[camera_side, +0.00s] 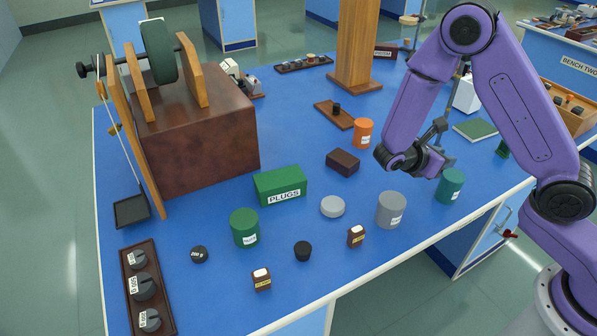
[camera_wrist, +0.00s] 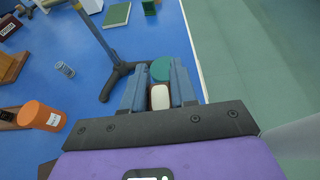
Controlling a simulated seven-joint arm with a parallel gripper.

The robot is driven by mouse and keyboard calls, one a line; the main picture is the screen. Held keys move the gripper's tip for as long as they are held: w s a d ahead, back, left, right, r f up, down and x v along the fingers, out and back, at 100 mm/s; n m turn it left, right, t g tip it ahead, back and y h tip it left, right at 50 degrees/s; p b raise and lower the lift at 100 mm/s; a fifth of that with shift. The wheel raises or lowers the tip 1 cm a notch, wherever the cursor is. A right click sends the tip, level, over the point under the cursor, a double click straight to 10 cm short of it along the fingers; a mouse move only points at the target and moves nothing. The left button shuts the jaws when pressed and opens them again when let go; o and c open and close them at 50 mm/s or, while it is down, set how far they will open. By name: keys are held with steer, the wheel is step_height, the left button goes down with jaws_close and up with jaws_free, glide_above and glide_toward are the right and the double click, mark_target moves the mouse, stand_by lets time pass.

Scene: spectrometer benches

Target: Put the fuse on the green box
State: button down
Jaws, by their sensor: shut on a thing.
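The green box (camera_side: 280,186), labelled PLUGS, lies closed on the blue bench left of the middle in the side view. My gripper (camera_side: 440,166) is well to its right, above the bench near the teal canister. In the wrist view my gripper (camera_wrist: 159,90) is shut on a small brown fuse with a whitish top (camera_wrist: 160,97). This held fuse cannot be made out in the side view. Two similar small brown blocks with white tops and yellow labels stand on the bench, one at the front (camera_side: 261,280) and one further right (camera_side: 356,236).
The teal canister (camera_side: 450,186) stands below my gripper. A grey canister (camera_side: 391,210), grey disc (camera_side: 332,206), dark brown block (camera_side: 343,161) and orange canister (camera_side: 363,133) stand between it and the green box. A green canister (camera_side: 244,227) is in front of the box.

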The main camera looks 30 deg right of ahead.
steer(key=w+a+r+n+t+y, duration=0.1)
steer(key=w+a+n+t+y, duration=0.1)
steer(key=w+a+n+t, duration=0.4)
steer(key=w+a+r+n+t+y, duration=0.3)
steer(key=w+a+n+t+y, duration=0.35)
steer(key=a, duration=0.45)
steer(key=n+t+y, duration=0.1)
steer(key=n+y, duration=0.4)
steer(key=n, duration=0.1)
glide_above(276, 173)
steer(key=shift+m, duration=0.25)
steer(key=f, duration=0.7)
steer(key=shift+s+d+f, duration=0.1)
steer(key=shift+s+f, duration=0.1)
steer(key=shift+w+f, duration=0.15)
steer(key=shift+f, duration=1.55)
steer(key=shift+f, duration=0.1)
steer(key=c, duration=0.9)
jaws_free()
